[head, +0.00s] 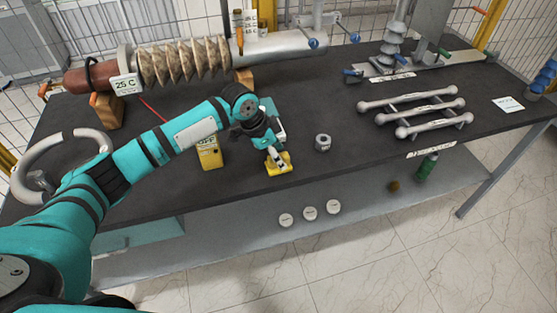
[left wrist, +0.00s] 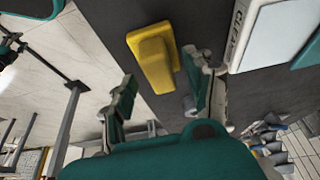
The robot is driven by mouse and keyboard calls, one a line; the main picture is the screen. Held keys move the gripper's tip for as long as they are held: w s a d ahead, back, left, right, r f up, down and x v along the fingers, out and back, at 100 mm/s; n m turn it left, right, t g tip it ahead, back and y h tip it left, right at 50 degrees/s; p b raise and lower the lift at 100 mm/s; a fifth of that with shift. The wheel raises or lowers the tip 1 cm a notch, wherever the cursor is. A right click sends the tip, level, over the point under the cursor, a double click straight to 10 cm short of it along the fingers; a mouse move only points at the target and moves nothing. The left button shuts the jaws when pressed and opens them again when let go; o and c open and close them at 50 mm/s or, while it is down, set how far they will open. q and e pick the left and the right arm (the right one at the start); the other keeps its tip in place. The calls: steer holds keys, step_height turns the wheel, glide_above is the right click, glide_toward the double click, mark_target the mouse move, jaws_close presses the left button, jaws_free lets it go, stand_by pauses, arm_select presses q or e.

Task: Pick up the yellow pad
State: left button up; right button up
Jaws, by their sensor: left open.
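The yellow pad (head: 284,168) lies on the dark tabletop near its front edge in the head view. It has a raised block on a flat base, which also shows in the left wrist view (left wrist: 158,68). My left gripper (head: 275,157) is just above the pad and partly covers it in the head view. In the left wrist view the two fingers of my left gripper (left wrist: 160,92) are spread wide with nothing between them, and the pad is ahead of them. Whether a finger touches it I cannot tell. My right gripper is in neither view.
A teal and white box (left wrist: 275,35) stands close beside the pad. A yellow meter (head: 209,153) is to the left and a grey metal nut (head: 322,142) to the right. The table's front edge is close. A lower shelf (head: 250,235) holds white round pieces.

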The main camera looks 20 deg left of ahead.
arm_select(q)
steer(key=shift+w+d+f, duration=0.15)
steer(key=shift+d+f, duration=0.05)
steer(key=shift+f, duration=0.45)
steer(key=c, duration=1)
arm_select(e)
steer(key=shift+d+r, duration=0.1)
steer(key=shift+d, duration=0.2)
arm_select(q)
steer(key=shift+r, duration=0.1)
steer(key=shift+c, duration=0.2)
steer(key=shift+r, duration=0.4)
steer(key=shift+s+d+r+b, duration=0.1)
steer(key=shift+s+r+b, duration=0.15)
steer(key=shift+r, duration=0.4)
steer(key=shift+s+d+r+b, duration=0.1)
steer(key=shift+r+b, duration=0.25)
steer(key=shift+r, duration=0.25)
steer(key=s+d+b, duration=0.1)
steer(key=s+d, duration=0.2)
steer(key=s, duration=0.3)
steer(key=s+d+r+b, duration=0.1)
steer(key=s+d, duration=0.3)
steer(key=s, duration=0.3)
steer(key=shift+s+r, duration=0.25)
steer(key=shift+r, duration=0.05)
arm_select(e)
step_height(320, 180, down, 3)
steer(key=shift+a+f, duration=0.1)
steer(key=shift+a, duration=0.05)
